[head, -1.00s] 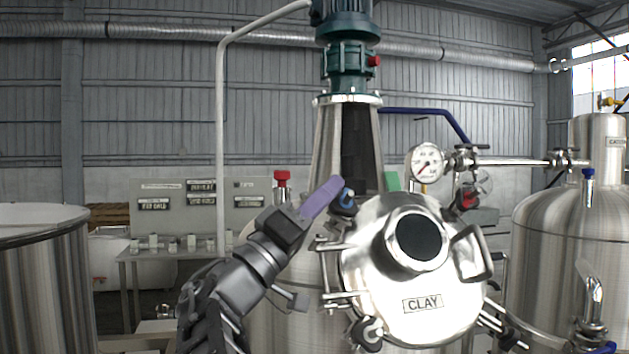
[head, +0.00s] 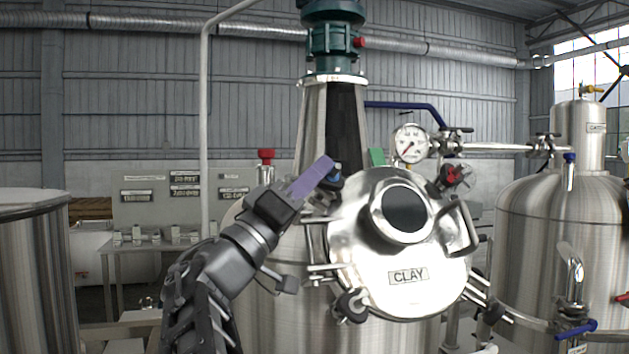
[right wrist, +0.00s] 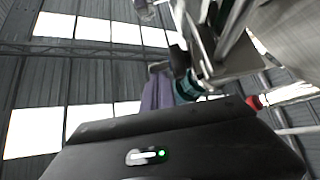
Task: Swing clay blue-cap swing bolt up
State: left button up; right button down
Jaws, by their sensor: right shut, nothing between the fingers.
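The CLAY tank's round steel lid (head: 385,255) faces me in the head view, with its label on the front. The blue-cap swing bolt (head: 336,173) shows at the lid's upper left edge as a dark knob with blue on it. My purple fingers cover part of it, so its exact angle is unclear. My right gripper (head: 325,164) is shut and empty, its tips right beside the blue cap; I cannot tell whether they touch. The purple fingers (right wrist: 158,92) also show in the right wrist view, near metal hardware. My left gripper is out of view.
A red-cap bolt (head: 448,179) is at the lid's upper right, and a dark-knobbed bolt (head: 352,306) at its lower left. A handle (head: 461,226) juts from the lid's right side. A pressure gauge (head: 411,143) and pipe stand behind. Another steel tank (head: 535,225) is at right.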

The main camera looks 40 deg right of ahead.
jog(key=shift+s+d+f, duration=0.15)
jog(key=shift+d+f, duration=0.15)
jog(key=b+v, duration=0.3)
jog(key=v, duration=0.4)
jog(key=shift+a, duration=0.6)
